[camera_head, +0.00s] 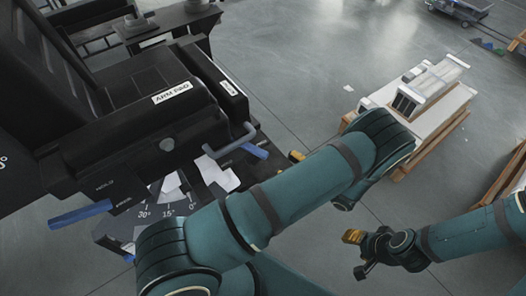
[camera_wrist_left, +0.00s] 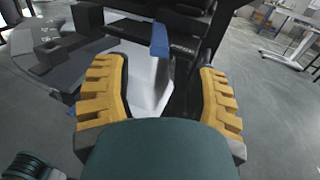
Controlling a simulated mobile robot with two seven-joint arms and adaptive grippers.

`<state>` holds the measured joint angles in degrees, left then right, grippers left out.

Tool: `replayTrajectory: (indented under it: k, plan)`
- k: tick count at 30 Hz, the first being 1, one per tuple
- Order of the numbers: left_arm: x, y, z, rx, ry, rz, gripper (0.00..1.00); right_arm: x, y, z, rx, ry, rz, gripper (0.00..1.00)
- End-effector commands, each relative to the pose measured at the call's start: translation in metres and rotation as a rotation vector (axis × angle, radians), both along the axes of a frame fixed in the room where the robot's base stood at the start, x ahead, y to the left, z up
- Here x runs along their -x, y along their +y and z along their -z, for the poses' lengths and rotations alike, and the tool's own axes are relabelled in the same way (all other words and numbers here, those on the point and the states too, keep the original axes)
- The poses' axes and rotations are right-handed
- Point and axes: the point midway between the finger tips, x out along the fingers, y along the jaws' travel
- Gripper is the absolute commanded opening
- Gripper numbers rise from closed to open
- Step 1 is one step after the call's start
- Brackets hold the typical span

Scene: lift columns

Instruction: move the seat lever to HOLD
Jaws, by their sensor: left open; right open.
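The black seat unit (camera_head: 120,130) fills the upper left of the head view, with labelled arm pads. A blue lever handle (camera_head: 80,214) sticks out at its lower left, near a dark plate with a small label that seems to read HOLD (camera_head: 105,184). A second blue bar (camera_head: 251,150) sits beside a grey bent handle; I cannot tell which is the seat lever. My left gripper (camera_wrist_left: 159,72) is open and empty; a blue handle (camera_wrist_left: 159,40) shows beyond its fingers, apart from them. In the head view its arm mostly hides it. My right gripper (camera_head: 360,246) is open and empty, low right, away from the seat.
An angle scale plate (camera_head: 165,207) and white sheet-like pieces (camera_head: 219,174) lie below the arm pads. A white-topped wooden platform (camera_head: 425,118) stands to the right with boxes on it. Grey floor between is clear. A dark table (camera_head: 165,22) stands behind the seat.

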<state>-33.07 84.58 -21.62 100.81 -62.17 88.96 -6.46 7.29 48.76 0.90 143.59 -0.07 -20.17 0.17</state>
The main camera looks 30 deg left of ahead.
Motion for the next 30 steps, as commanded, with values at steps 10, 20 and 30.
replayTrajectory:
  k: [10, 20, 30]
  plan:
    - [0.000, 0.066, 0.000, 0.002, 0.002, -0.003, 0.58, -0.001, 0.000, 0.003, 0.000, -0.002, 0.001, 0.50]
    - [-0.001, 0.090, 0.000, 0.002, 0.001, -0.002, 0.58, -0.001, 0.000, 0.005, 0.000, -0.003, 0.001, 0.50]
    - [-0.001, 0.091, 0.000, 0.002, 0.000, -0.001, 0.32, -0.001, 0.000, 0.005, 0.000, -0.003, 0.001, 0.50]
